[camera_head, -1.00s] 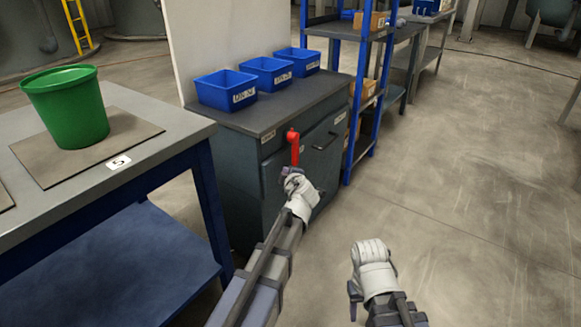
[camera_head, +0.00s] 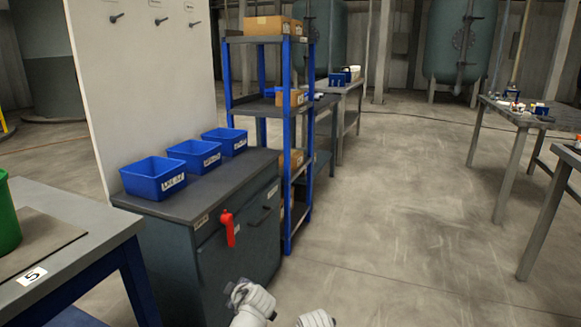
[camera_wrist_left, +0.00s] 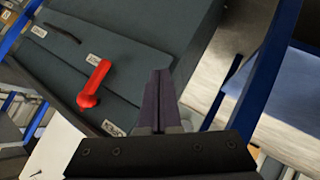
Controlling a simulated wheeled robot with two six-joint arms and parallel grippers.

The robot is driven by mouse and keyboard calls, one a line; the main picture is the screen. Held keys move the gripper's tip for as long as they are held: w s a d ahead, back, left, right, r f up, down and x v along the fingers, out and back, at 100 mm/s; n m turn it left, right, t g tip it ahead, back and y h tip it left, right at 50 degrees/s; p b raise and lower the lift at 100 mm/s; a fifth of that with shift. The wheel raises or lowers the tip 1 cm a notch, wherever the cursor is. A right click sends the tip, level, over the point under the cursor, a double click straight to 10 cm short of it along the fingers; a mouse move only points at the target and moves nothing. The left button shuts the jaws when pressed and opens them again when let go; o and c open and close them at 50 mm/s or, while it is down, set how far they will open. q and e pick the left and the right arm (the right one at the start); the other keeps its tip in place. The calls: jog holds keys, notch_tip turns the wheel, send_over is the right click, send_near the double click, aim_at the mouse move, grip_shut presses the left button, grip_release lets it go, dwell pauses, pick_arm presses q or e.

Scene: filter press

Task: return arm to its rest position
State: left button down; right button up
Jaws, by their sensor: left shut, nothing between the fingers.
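My left gripper (camera_head: 243,292) is low in the head view, in front of the grey cabinet (camera_head: 236,262). In the left wrist view its fingers (camera_wrist_left: 160,100) are together with nothing between them. A red handle (camera_head: 229,229) hangs on the cabinet front; it also shows in the left wrist view (camera_wrist_left: 94,84), to the left of the fingers and apart from them. My right arm (camera_head: 316,318) shows only as a white part at the bottom edge; its fingertips are out of frame.
Three blue bins (camera_head: 193,155) stand on the cabinet. A blue-post shelf (camera_head: 288,150) stands behind it. A table (camera_head: 80,252) with a green bucket (camera_head: 8,218) is at left. Worktables (camera_head: 510,118) stand at right. The floor (camera_head: 400,220) between is clear.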

pick_arm(q)
jog(key=s+d+m+g+h+p, duration=0.35)
jog(key=s+d+m+g, duration=0.2)
jog(key=s+m, duration=0.5)
jog(key=s+d+m+g+h+p, duration=0.2)
jog(key=s+d+m+g+p, duration=0.2)
jog(key=s+d+m, duration=0.45)
notch_tip(320, 180, up, 36)
jog(key=s+a+p, duration=0.1)
jog(key=s+p, duration=0.1)
jog(key=p, duration=3.4)
jog(key=shift+s+a+f+p, duration=0.15)
jog(key=shift+s+a+p, duration=0.1)
jog(key=shift+s+p, duration=0.15)
jog(key=shift+w+y, duration=0.15)
jog(key=shift+y, duration=0.1)
